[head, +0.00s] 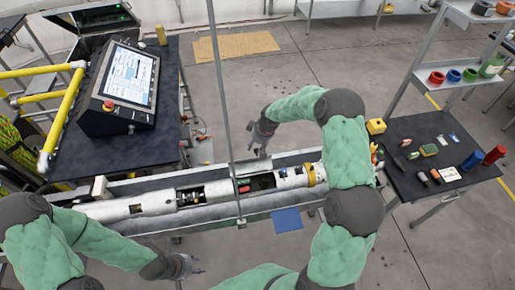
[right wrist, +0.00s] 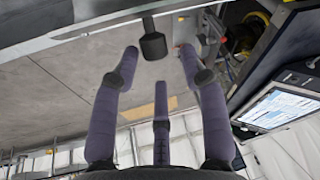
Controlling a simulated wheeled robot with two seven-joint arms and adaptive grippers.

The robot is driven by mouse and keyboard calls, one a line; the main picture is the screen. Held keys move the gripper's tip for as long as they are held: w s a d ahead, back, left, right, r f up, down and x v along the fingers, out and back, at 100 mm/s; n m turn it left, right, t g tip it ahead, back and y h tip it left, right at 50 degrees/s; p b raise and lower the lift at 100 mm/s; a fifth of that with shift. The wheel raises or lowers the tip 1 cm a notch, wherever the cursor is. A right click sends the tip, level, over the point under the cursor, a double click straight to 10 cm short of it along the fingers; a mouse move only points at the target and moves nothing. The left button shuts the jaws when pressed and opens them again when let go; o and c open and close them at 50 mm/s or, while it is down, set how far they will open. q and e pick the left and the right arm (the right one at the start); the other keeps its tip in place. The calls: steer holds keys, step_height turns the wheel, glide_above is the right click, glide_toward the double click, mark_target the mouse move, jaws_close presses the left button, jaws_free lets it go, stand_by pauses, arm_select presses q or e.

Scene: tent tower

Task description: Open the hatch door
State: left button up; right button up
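A long white tube (head: 155,201) lies in a grey trough (head: 150,226) across the middle of the head view. Its upper side has several openings with dark parts inside; I cannot tell which part is the hatch door. My right gripper (head: 258,140) is beyond the trough's far edge, above the floor. In the right wrist view its purple-grey fingers (right wrist: 158,85) are spread and empty. A black knob-like piece on a thin stem (right wrist: 153,45) shows near the fingertips; contact is not visible. My left gripper (head: 190,267) is on the near side of the trough, apart from the tube; its fingers are small.
A thin upright pole (head: 222,90) stands at the trough. A blue plate (head: 287,220) is at the trough's near edge. A console screen (head: 128,76) is on the left; a dark table (head: 440,150) with small tools and cups is on the right. Floor beyond is mostly clear.

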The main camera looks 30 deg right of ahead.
steer(key=shift+s, duration=0.45)
steer(key=w+v, duration=0.1)
steer(key=v, duration=1)
steer(key=shift+r, duration=0.25)
